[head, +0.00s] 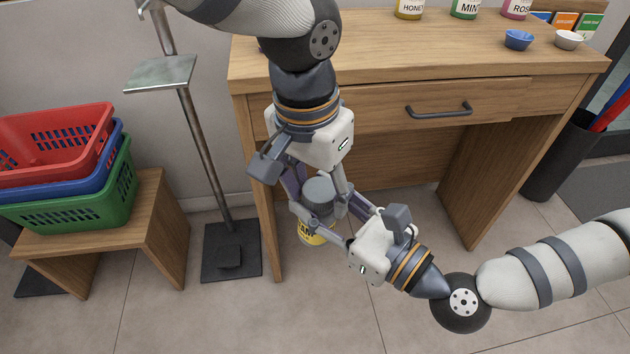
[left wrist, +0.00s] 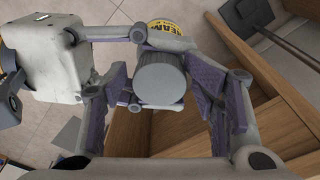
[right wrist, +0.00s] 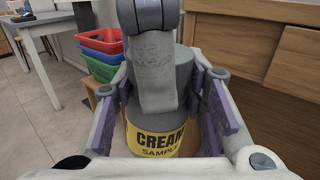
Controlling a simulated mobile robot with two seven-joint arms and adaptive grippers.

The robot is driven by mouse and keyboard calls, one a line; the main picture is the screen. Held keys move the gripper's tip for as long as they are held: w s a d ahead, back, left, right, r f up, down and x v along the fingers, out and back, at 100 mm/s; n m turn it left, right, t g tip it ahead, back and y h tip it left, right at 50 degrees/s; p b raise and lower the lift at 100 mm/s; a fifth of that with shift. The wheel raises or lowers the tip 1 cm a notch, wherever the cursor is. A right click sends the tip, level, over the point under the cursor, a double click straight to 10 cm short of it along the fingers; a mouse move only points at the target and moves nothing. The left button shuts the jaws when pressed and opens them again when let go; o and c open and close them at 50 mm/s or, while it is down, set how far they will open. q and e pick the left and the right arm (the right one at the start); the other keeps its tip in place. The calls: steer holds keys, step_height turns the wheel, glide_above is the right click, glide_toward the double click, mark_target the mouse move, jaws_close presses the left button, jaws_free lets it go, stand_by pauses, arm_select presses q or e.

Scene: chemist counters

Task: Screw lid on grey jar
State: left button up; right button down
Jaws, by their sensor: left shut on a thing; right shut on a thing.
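The grey jar (head: 312,236) has a yellow label and is held upright in the air in front of the desk. Its label reads "CREAM SAMPLE" in the right wrist view (right wrist: 158,142). The grey lid (head: 318,189) is at its top, also seen end-on in the left wrist view (left wrist: 163,80). My left gripper (head: 322,204) reaches down from above and is shut on the lid. My right gripper (head: 328,222) comes from the right and is shut on the jar. A left finger covers part of the jar in the right wrist view. The seam between lid and jar is hidden.
The wooden desk (head: 400,70) stands close behind, with labelled jars and two small bowls (head: 519,40) on top. A metal stand (head: 190,120) and stacked baskets (head: 75,200) on a wooden bench are at left. The floor in front is clear.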

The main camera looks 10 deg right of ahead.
mark_target(317, 192)
arm_select(q)
steer(key=r, duration=0.3)
steer(key=shift+s+a+r, duration=0.1)
steer(key=shift+s+r, duration=0.1)
steer(key=shift+r, duration=0.15)
steer(key=c, duration=0.8)
steer(key=shift+w+f, duration=0.1)
steer(key=shift+f, duration=0.25)
steer(key=shift+f, duration=0.55)
steer(key=shift+r, duration=0.1)
steer(key=shift+a+r, duration=0.1)
steer(key=shift+r, duration=1.85)
